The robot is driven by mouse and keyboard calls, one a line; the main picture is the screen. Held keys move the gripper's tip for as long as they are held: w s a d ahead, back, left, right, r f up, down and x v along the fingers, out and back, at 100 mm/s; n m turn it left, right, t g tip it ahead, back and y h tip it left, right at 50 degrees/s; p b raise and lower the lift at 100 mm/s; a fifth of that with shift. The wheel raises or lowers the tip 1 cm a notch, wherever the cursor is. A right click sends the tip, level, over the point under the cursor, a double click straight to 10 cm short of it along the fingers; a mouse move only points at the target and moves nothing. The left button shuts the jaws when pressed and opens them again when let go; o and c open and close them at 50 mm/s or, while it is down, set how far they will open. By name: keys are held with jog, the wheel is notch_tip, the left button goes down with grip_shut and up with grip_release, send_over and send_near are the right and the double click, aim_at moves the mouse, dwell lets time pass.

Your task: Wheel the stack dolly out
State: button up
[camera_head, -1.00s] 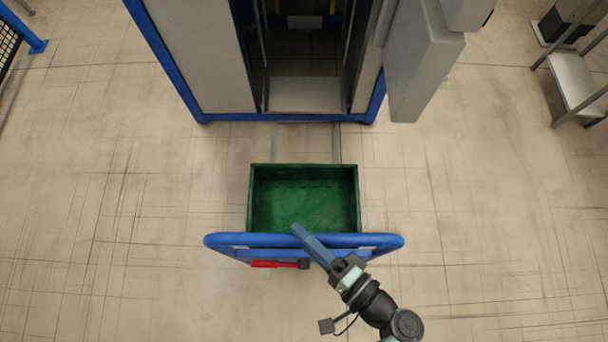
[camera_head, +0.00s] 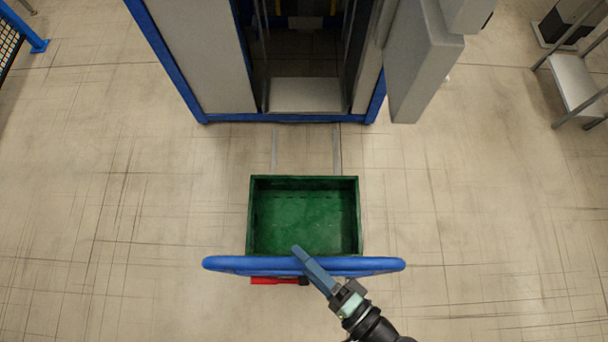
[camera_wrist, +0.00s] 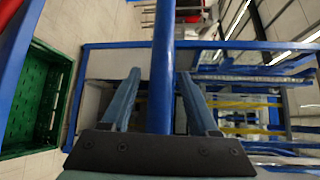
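The stack dolly carries a green crate (camera_head: 248,215) and has a blue push handle (camera_head: 235,265) on its near side. The crate looks empty. The dolly stands on the floor in front of the blue-framed machine. My gripper (camera_head: 299,252) is at the middle of the handle bar, coming from the lower right. The crate's side (camera_wrist: 45,105) shows at the left there. The dolly's wheels are hidden.
The blue-framed machine (camera_head: 217,60) stands at the top with an open bay. Two floor rails (camera_head: 336,150) run out of the bay toward the dolly. A red part (camera_head: 272,281) sits below the handle. A metal rack (camera_head: 575,85) is at the right. The floor at both sides is clear.

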dwell(0.6)
jog(key=b+v, duration=0.3)
jog(key=v, duration=1)
jog(key=shift+w, duration=0.1)
